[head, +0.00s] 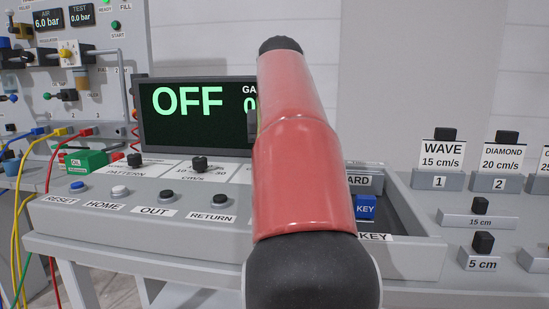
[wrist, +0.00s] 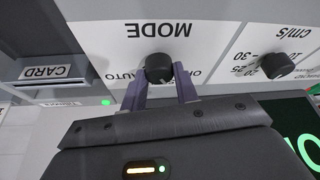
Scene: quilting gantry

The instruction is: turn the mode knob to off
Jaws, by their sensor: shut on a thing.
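The black round mode knob (wrist: 158,66) is on the white panel under an upside-down MODE label (wrist: 158,29) in the wrist view. My gripper (wrist: 160,76) has one finger on each side of the knob and is shut on it. AUTO shows beside the left finger; a label by the right finger is mostly hidden. I cannot make out a pointer mark on the knob. In the head view my red arm covers the knob. The dark display (head: 190,115) there reads OFF in large green letters.
A black cm/s speed knob (wrist: 278,65) is right of my gripper in the wrist view. A CARD slot (wrist: 55,72) is on the left. In the head view, push buttons (head: 165,196) line the console front, and a blue key block (head: 366,207) is right of my arm.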

